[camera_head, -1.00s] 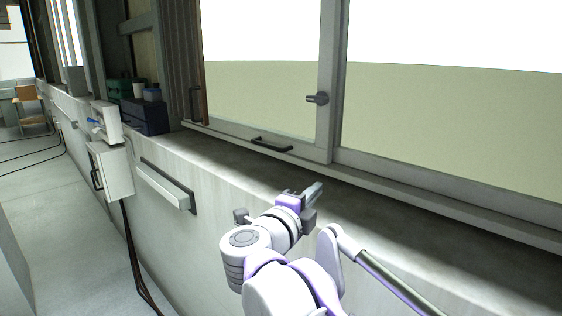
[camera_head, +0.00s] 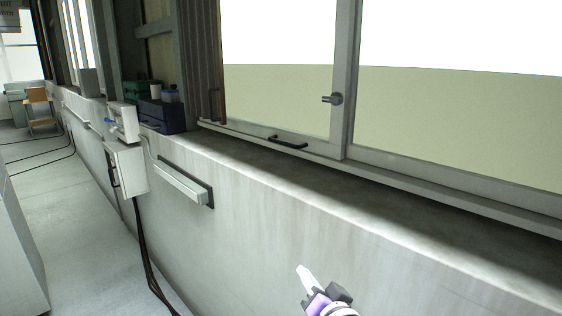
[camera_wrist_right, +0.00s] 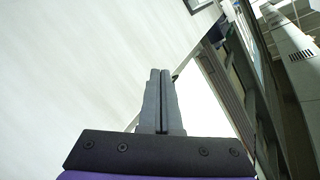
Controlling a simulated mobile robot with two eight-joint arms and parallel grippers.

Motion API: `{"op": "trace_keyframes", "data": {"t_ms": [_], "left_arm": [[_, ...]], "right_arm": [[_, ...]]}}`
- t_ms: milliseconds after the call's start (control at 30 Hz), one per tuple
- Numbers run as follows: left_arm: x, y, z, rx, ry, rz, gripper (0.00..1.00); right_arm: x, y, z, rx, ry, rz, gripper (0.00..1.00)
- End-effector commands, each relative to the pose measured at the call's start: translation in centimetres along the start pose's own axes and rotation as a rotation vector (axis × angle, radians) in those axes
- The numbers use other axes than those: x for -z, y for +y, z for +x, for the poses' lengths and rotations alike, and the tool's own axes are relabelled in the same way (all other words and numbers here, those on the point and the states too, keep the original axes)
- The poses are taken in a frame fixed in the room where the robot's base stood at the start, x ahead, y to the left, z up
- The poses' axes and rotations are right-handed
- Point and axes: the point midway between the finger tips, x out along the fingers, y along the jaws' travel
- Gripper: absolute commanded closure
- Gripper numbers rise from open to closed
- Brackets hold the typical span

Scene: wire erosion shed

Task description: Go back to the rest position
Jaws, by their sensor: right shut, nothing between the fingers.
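My right gripper (camera_head: 305,272) is at the bottom of the head view, in front of the pale wall below the window sill. Only its fingers and a purple and black part of the wrist show there. In the right wrist view its two grey fingers (camera_wrist_right: 160,75) lie together, shut with nothing between them. My left gripper is in neither view.
A long concrete sill (camera_head: 300,175) runs under the sliding window (camera_head: 275,95). A white wall box (camera_head: 126,168) with cables and a grey wall rail (camera_head: 182,182) stick out at left. Blue crates (camera_head: 162,115) stand on the sill.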

Motion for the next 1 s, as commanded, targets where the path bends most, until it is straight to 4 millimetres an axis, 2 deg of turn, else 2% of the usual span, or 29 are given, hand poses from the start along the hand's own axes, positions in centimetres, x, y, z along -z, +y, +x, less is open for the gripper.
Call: {"op": "trace_keyframes", "data": {"t_ms": [33, 100, 200, 300, 433, 533, 633, 1000], "left_arm": [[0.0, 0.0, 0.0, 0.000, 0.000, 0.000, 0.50], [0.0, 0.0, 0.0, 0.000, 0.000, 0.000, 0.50], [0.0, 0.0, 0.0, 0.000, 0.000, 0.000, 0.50], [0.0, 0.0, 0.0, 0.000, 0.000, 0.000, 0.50], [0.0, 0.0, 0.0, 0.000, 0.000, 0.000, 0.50], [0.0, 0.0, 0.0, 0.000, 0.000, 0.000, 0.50], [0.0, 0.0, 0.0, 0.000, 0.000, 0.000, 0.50], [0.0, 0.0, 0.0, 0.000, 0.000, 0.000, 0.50]], "right_arm": [[-2.5, 2.7, -1.5, -0.044, -0.084, -0.077, 1.00], [-6.0, 6.3, -3.5, -0.109, -0.209, -0.175, 1.00], [-10.3, 11.5, -7.0, -0.216, -0.375, -0.291, 1.00], [-13.7, 16.3, -10.7, -0.326, -0.519, -0.377, 1.00], [-16.6, 20.9, -14.8, -0.446, -0.660, -0.443, 1.00], [-17.7, 22.9, -17.0, -0.505, -0.726, -0.468, 1.00], [-18.2, 23.8, -18.0, -0.534, -0.757, -0.479, 1.00], [-18.3, 23.9, -18.1, -0.537, -0.763, -0.481, 1.00]]}}
